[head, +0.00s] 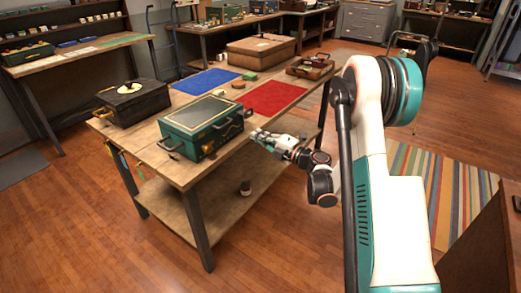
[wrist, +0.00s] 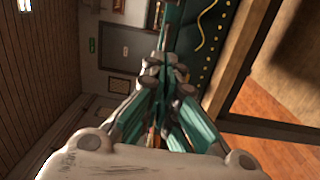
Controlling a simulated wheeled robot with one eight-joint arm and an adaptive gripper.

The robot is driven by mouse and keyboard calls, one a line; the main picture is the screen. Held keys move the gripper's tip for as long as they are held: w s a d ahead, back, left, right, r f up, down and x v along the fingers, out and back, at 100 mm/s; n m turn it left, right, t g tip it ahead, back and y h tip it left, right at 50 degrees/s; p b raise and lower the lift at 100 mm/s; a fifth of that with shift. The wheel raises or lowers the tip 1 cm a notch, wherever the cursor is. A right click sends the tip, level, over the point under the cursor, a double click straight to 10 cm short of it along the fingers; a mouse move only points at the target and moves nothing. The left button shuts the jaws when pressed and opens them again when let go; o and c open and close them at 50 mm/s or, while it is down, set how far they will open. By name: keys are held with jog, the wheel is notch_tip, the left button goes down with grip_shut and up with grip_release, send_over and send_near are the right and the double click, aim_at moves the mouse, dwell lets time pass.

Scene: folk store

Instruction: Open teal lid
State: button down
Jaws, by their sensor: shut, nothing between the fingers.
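A teal box (head: 203,128) with a teal lid (head: 197,112) stands near the front edge of the wooden table. The lid looks closed, with a pale rectangle on top and brass handles on its sides. My gripper (head: 257,135) is at the box's right side, near the right handle (head: 249,113). In the wrist view my gripper's fingers (wrist: 163,75) are together, close to the teal surface (wrist: 186,24) of the box. Nothing shows between the fingers. I cannot tell whether the fingertips touch the box.
The wooden table (head: 165,131) also holds a black case (head: 134,103), a blue mat (head: 206,81), a red mat (head: 268,97), a brown case (head: 260,50) and a small brown box (head: 310,67). Floor is open in front of the table.

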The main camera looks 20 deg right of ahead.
jog(key=w+a+f+n+g+p, duration=0.1)
jog(key=w+a+f, duration=0.3)
jog(key=w+a, duration=0.2)
jog(key=shift+w+y, duration=0.3)
jog(key=shift+w, duration=0.35)
jog(key=shift+w+a, duration=0.1)
dwell(1.6)
jog(key=shift+w+a, duration=0.45)
jog(key=shift+w, duration=0.1)
jog(key=shift+x, duration=2.35)
jog(key=shift+w+a+b, duration=0.2)
jog(key=shift+w+b, duration=0.1)
jog(key=shift+d, duration=0.1)
jog(key=shift+s+d, duration=0.15)
jog(key=shift+s, duration=0.15)
